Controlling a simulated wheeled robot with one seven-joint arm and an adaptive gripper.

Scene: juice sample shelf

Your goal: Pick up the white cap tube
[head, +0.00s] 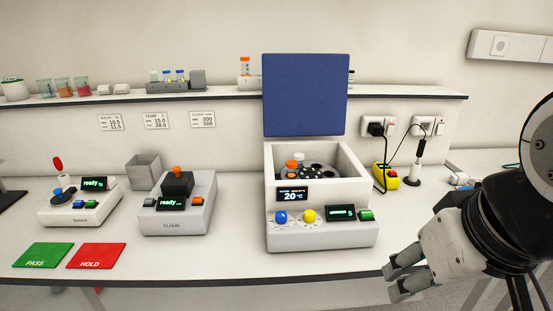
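A white cap (299,157) shows inside the open box-shaped device (360,190), at the back left of its dark round rotor (318,171). An orange cap (292,165) stands just in front of it and overlaps it. The tube body below the white cap is hidden by the orange cap and the device's front wall. My gripper (391,282) is at the lower right, by the table's front edge, to the right of and nearer than the device. Its two fingers are apart, with nothing seen between them.
The device's blue lid (305,95) stands upright behind its opening. A yellow box (385,176) with cables is to its right. The CLOUD device (178,220) and another small device (80,212) stand left. A shelf (230,96) holding a tube rack (176,86) runs behind.

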